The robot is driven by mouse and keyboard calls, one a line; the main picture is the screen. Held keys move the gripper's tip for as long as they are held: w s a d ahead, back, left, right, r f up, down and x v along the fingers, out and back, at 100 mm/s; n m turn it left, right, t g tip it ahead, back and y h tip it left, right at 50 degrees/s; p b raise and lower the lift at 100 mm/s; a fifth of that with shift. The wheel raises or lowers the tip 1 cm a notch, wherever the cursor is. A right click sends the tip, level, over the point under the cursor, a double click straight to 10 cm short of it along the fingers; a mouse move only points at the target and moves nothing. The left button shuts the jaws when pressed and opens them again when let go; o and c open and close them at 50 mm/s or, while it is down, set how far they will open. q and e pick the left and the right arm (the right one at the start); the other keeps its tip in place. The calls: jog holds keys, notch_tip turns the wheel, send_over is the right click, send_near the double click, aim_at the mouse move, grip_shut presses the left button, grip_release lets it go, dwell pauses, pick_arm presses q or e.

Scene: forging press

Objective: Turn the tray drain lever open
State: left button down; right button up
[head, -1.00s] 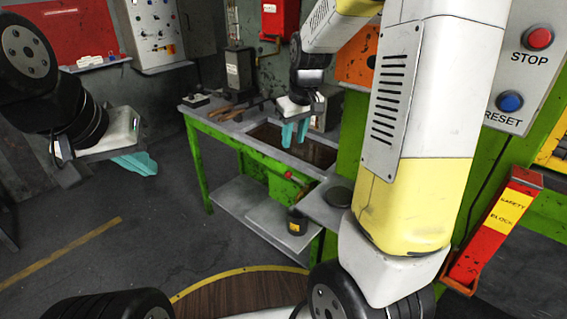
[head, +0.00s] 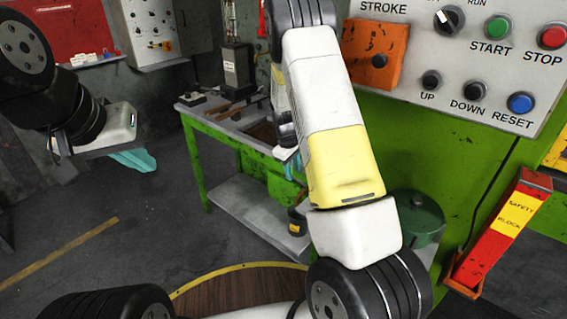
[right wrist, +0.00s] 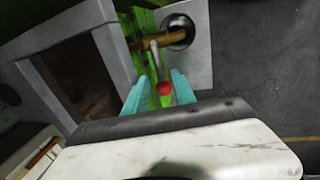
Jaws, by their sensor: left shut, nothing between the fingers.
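The drain lever shows in the right wrist view as a thin metal rod with a red ball knob (right wrist: 164,89), below a brass pipe (right wrist: 158,41). My right gripper (right wrist: 160,94) is open, its teal fingers to either side of the knob; I cannot tell whether they touch it. The tray (right wrist: 107,47) is a sunken trough with a grey rim, left of the lever in that view. In the head view my right arm hides the lever and most of the right gripper. My left gripper (head: 136,159) is shut and empty at the left, away from the bench.
The green bench (head: 222,146) has a lower shelf (head: 250,205) with a small dark container (head: 297,222). A green lidded pot (head: 416,218) stands right of my right arm. A control panel (head: 480,55) and red safety block (head: 502,230) are at the right. Floor left of the bench is clear.

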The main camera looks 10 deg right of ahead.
aim_at(296, 179)
jog(key=shift+w+d+f, duration=0.1)
jog(key=shift+d+f, duration=0.1)
jog(key=shift+f, duration=1.1)
grip_shut()
dwell(0.5)
